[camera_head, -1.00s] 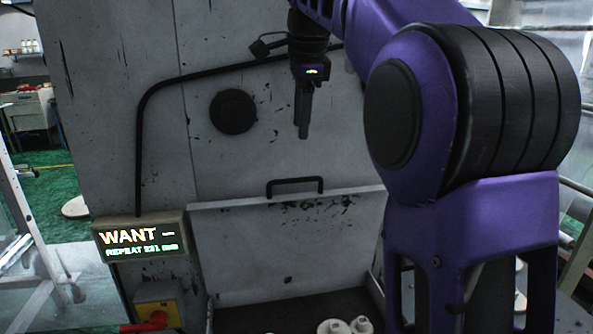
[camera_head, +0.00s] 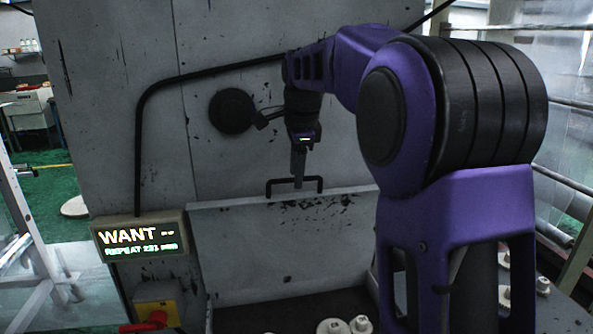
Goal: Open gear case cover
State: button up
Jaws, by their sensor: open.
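The gear case cover (camera_head: 270,250) is a grey, scuffed panel standing raised against the cabinet front. Its black bar handle (camera_head: 318,184) sits along its top edge. Below it, the gear case is open at the top, with pale gears (camera_head: 333,326) showing in its dark inside. My gripper (camera_head: 298,183) is open, points down, and is at the middle of the handle. The fingers overlap the bar in this view; I cannot tell whether they touch it. Part of the case's right side is hidden behind my arm.
A black cable (camera_head: 141,130) and a round black knob (camera_head: 232,111) are on the cabinet. More pale gears (camera_head: 506,296) show at the right.

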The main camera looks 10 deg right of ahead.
grip_shut()
dwell(1.3)
